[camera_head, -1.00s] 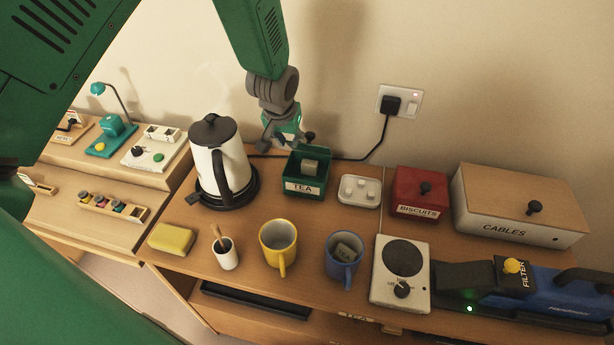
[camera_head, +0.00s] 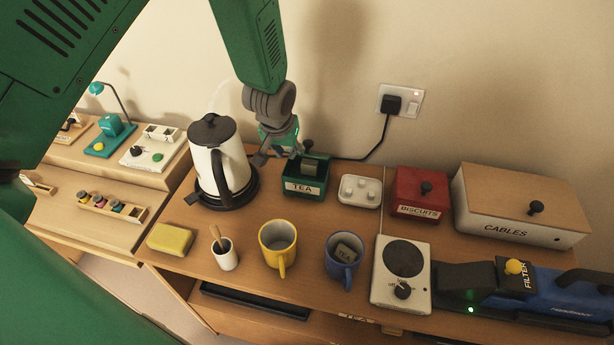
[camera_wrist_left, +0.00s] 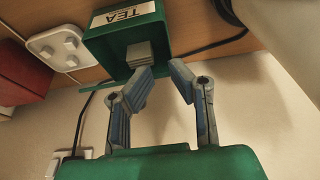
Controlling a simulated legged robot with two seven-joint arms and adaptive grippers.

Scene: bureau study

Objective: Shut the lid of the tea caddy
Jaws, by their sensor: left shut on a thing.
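The green tea caddy (camera_head: 304,189), labelled TEA, stands near the back of the desk, and a grey block shows inside it. Its lid (camera_head: 322,158) is open, raised at the caddy's back, with a dark knob by its upper edge. My left gripper (camera_head: 287,153) is at the back left of the caddy, shut on the lid; the contact is partly hidden. In the left wrist view the caddy (camera_wrist_left: 118,48) appears upside down, with my left gripper's fingers (camera_wrist_left: 168,80) by its opening and a narrow gap between them. My right gripper is not in view.
A white kettle (camera_head: 213,165) stands close left of the caddy. A yellow mug (camera_head: 278,243) and a blue mug (camera_head: 342,262) are in front. A plug cable (camera_head: 383,140) runs behind.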

